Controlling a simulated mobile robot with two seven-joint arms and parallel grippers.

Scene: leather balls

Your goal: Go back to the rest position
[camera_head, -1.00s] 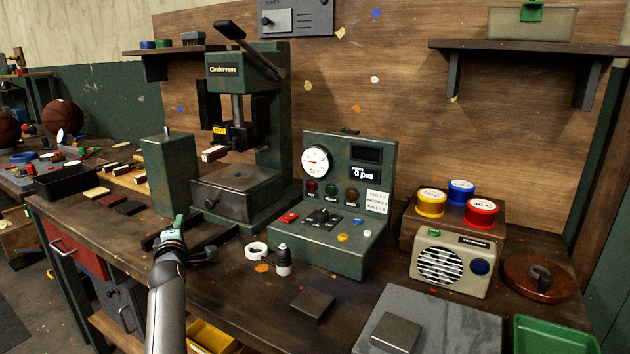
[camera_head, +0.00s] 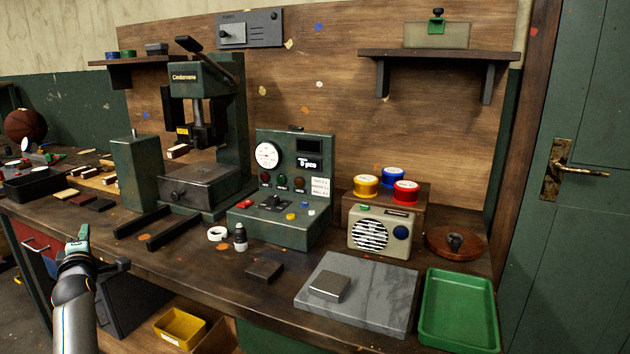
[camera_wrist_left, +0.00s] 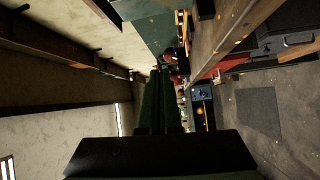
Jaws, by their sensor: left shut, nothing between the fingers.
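My left gripper (camera_head: 80,238) is shut and empty. In the head view it is at the lower left, by the front edge of the workbench (camera_head: 160,270), apart from everything on it. In the left wrist view its two green fingers (camera_wrist_left: 158,100) lie together, with nothing between them. My right gripper is not in view.
A green press (camera_head: 205,130), a control box with a gauge (camera_head: 285,190), a radio (camera_head: 381,232), a grey stone slab (camera_head: 375,295) and a green tray (camera_head: 458,310) stand on the bench. A black bin (camera_head: 33,185) is at the left. A door (camera_head: 575,230) is at the right.

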